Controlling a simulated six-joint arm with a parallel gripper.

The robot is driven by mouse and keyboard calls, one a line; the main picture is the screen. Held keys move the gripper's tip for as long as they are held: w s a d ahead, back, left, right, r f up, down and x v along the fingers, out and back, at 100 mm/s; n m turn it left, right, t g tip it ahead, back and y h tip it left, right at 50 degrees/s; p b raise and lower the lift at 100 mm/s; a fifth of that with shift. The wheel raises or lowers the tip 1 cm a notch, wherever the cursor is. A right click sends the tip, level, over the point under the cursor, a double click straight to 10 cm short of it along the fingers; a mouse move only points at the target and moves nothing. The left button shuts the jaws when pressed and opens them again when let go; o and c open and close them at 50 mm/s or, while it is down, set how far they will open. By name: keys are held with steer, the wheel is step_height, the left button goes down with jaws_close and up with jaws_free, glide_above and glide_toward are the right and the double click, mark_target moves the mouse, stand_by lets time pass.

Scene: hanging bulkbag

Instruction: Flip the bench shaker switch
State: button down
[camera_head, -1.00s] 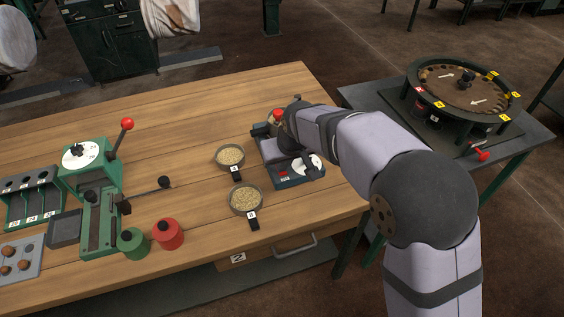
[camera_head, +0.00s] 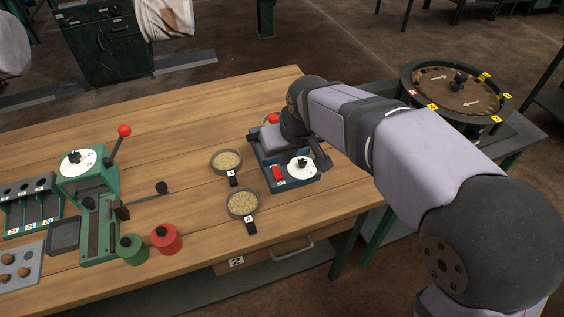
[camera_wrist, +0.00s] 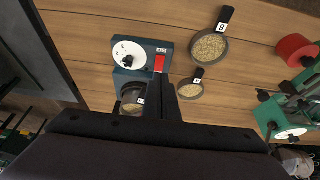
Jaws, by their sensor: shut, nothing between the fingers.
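The bench shaker (camera_head: 303,184) is a blue-grey box near the right end of the wooden table. A red rocker switch (camera_head: 278,173) and a white dial (camera_head: 299,168) are on its front part. My gripper (camera_head: 321,160) is shut and empty, above the shaker beside the dial in the head view. In the wrist view, the shut fingers (camera_wrist: 164,82) point toward the red switch (camera_wrist: 159,62), with the white dial (camera_wrist: 128,53) to its left. Whether the fingers touch the switch cannot be told. My arm hides part of the shaker's back.
Two labelled pans of grain (camera_head: 227,160) (camera_head: 242,204) sit left of the shaker. Red (camera_head: 166,238) and green (camera_head: 132,247) pots and a green lever press (camera_head: 90,178) stand farther left. A round carousel (camera_head: 456,90) is at right. Bare tabletop lies behind the pans.

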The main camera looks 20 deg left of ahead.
mark_target(276, 169)
steer(key=shift+v, duration=1.65)
steer(key=shift+f+b, duration=0.15)
steer(key=shift+b, duration=0.3)
steer(key=b, duration=0.4)
steer(key=shift+w+a+f, duration=0.15)
steer(key=shift+w+a, duration=0.15)
steer(key=shift+a, duration=0.05)
steer(key=shift+b, duration=0.55)
steer(key=shift+w+r, duration=0.1)
steer(key=shift+r, duration=0.3)
steer(key=x, duration=1.4)
steer(key=shift+w+a+r, duration=0.1)
steer(key=shift+w+a, duration=0.1)
steer(key=shift+a, duration=0.05)
